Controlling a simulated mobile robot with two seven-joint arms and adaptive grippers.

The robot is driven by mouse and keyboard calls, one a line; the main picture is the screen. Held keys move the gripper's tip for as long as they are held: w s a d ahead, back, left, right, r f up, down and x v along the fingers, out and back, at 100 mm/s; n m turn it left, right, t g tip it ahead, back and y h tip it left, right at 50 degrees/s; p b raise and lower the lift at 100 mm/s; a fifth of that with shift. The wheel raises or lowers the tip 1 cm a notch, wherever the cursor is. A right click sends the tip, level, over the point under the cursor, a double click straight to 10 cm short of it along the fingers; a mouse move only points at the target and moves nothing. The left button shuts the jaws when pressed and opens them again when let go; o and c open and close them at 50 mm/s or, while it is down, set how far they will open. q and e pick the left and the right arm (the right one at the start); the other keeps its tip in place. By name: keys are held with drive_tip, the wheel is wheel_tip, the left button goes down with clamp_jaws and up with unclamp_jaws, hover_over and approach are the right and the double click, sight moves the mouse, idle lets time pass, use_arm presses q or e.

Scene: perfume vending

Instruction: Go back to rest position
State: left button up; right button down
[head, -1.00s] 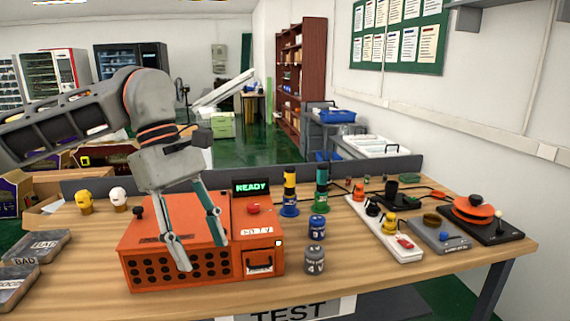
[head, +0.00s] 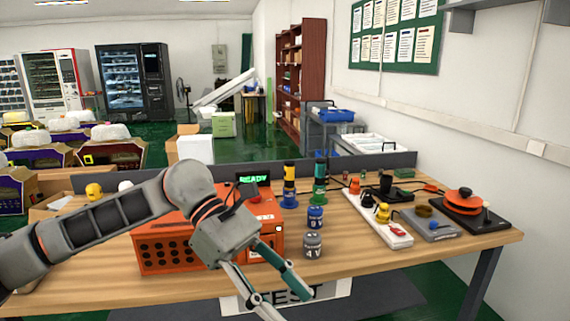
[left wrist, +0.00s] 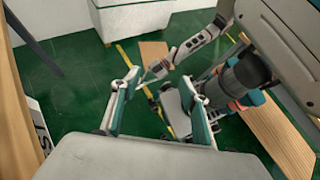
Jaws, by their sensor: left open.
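My left gripper (head: 290,303) is open and empty. It hangs low at the table's front edge, in front of the orange box, with its fingers pointing down. In the left wrist view its two fingers (left wrist: 161,78) are spread apart over the green floor. Another light jointed arm link (left wrist: 190,50) shows there, probably my right arm; its end is too small to read. The orange box (head: 165,258) with the READY screen (head: 254,180) stands on the wooden table (head: 400,258), partly hidden by my left arm.
Blue (head: 316,217) and grey (head: 312,245) canisters stand right of the box, close to my left gripper. A white strip with knobs (head: 398,238) and a black-based orange device (head: 463,203) are farther right. The TEST sign (head: 335,290) hangs at the front edge.

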use_arm(q)
drive_tip(key=d+r+n+t+h, duration=0.2)
drive_tip(key=d+n+h, duration=0.6)
drive_tip(key=n+h, duration=0.4)
drive_tip(key=w+a+f+n+t+y, duration=0.3)
drive_tip(key=w+a+f+n+t, duration=0.3)
drive_tip(key=n+t, duration=0.55)
drive_tip(key=w+a+f+n+t+y, duration=0.35)
drive_tip(key=f+n+t, duration=0.5)
drive_tip(key=n, duration=0.65)
drive_tip(key=s+a+f+n+y, duration=0.2)
drive_tip(key=a+f+n+y, duration=0.25)
drive_tip(key=f, duration=0.25)
drive_tip(key=s+a+f+n+y, duration=0.25)
drive_tip(key=a+f+n, duration=0.25)
drive_tip(key=f, duration=0.3)
drive_tip(key=s+a+f+n+g+y, duration=0.2)
drive_tip(key=s+a+f+n, duration=0.1)
drive_tip(key=s+f, duration=0.3)
drive_tip(key=s+a+f+n+g+y, duration=0.3)
drive_tip(key=s+a+f, duration=0.3)
drive_tip(key=f, duration=0.5)
drive_tip(key=shift+s+a+n, duration=0.15)
drive_tip(key=shift+s+n, duration=0.35)
drive_tip(key=shift+s, duration=0.3)
